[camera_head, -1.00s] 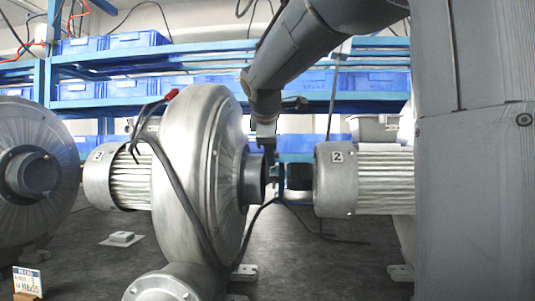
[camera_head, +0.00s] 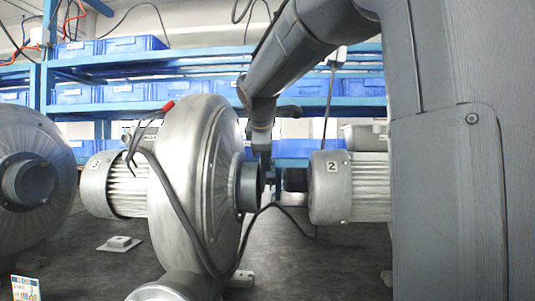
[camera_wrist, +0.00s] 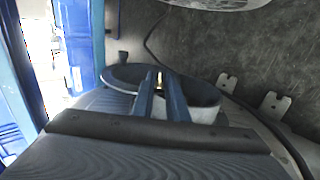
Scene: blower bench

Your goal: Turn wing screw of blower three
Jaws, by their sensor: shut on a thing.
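Blower three (camera_head: 200,190) stands in the middle of the head view, a round silver housing with a ribbed motor marked "3" (camera_head: 95,164) on its left. Its dark outlet ring (camera_head: 249,186) faces right. My gripper (camera_wrist: 158,84) reaches down beside this ring. In the head view the fingertips are hard to make out.
A motor marked "2" (camera_head: 345,186) stands close to the right of the outlet ring, leaving a narrow gap. Another blower (camera_head: 30,180) is at the left edge. A black cable runs over blower three. Blue shelves with bins (camera_head: 135,44) are behind.

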